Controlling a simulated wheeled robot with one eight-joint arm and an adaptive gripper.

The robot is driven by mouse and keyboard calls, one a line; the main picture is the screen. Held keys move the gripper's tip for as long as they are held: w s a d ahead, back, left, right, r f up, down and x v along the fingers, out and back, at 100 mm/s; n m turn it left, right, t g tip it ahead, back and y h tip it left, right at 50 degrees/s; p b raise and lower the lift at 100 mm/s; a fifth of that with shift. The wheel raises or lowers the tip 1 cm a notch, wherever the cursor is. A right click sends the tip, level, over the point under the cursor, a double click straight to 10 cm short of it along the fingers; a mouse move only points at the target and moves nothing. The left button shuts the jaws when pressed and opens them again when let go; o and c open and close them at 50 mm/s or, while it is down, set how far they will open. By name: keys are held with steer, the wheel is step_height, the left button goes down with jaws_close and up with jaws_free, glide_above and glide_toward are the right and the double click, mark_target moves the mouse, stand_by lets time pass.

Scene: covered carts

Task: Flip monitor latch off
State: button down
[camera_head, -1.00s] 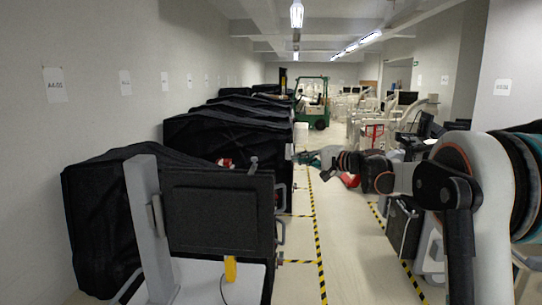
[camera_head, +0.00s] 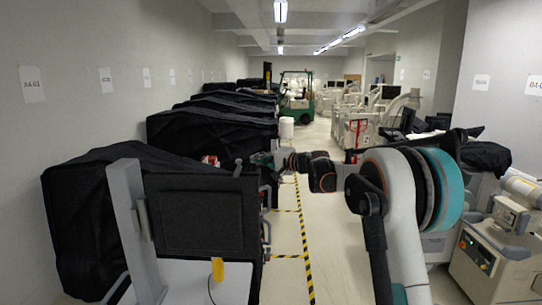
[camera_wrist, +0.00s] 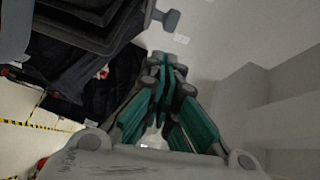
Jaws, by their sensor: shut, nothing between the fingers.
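The dark monitor (camera_head: 203,212) stands at the lower left on a grey post (camera_head: 130,225) above a white cart top. A small grey latch (camera_head: 238,168) sticks up at its top right corner. In the wrist view, a grey T-shaped piece, apparently this latch (camera_wrist: 168,18), juts from the dark monitor edge (camera_wrist: 105,12). My gripper (camera_head: 262,158) is just right of the latch and appears apart from it. Its teal fingers (camera_wrist: 164,62) are closed together and empty in the wrist view, with the tips below the latch.
Black covered carts (camera_head: 210,135) line the left wall behind the monitor. Grey handles (camera_head: 265,228) stick out at the monitor's right side. A yellow tag (camera_head: 217,271) hangs below it. A striped floor line (camera_head: 305,250) borders a clear aisle. Machines (camera_head: 500,250) stand at the right.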

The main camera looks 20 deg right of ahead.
steer(key=shift+w+a+f, duration=0.1)
steer(key=shift+a+f, duration=0.1)
steer(key=shift+a, duration=1)
